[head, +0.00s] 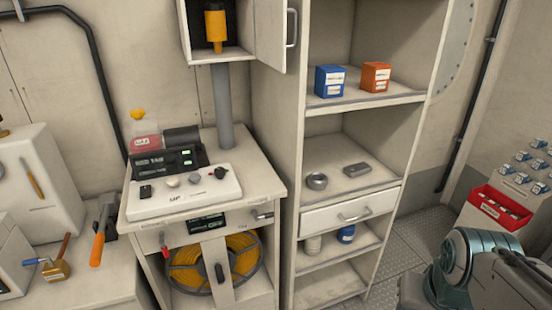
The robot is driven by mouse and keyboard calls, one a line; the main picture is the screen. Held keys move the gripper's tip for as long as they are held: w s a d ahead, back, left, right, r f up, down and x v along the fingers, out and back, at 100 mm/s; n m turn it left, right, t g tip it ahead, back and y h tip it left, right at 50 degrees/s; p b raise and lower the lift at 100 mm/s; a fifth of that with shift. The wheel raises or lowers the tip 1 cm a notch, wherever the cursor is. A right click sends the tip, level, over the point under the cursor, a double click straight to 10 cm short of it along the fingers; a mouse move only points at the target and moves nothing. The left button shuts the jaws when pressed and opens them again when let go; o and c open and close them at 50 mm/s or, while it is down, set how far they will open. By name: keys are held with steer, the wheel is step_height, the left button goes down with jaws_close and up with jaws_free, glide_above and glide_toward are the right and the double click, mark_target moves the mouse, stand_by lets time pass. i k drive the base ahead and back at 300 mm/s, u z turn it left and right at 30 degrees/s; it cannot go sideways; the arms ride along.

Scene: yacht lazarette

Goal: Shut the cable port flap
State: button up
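No part is plainly marked as the cable port flap. A narrow pale panel (217,268) with a black handle stands in front of a coiled yellow cable (184,268) in the lower bay of the console cabinet (142,240). It covers only part of the coil, which shows on both sides; I cannot tell whether this panel is the flap. My gripper is not in view; only teal and grey links of my arm show at the lower right, well away from the cabinet.
An upper box holding an orange device (215,27) has its door (271,35) swung open. A tall shelf (293,205) with a closed drawer (350,214) stands right of the console. A red bin (492,211) is at the right. Grated floor (395,262) shows between shelf and arm.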

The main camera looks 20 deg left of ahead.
mark_target(270, 16)
steer(key=u, duration=1.25)
steer(key=k, duration=0.2)
steer(key=z, duration=0.95)
steer(key=k, duration=1.1)
steer(key=z, duration=0.95)
steer(key=i, duration=0.85)
steer(key=u, duration=0.35)
steer(key=i, duration=1.5)
steer(key=u, duration=1.65)
steer(key=i, duration=0.85)
steer(key=u, duration=0.85)
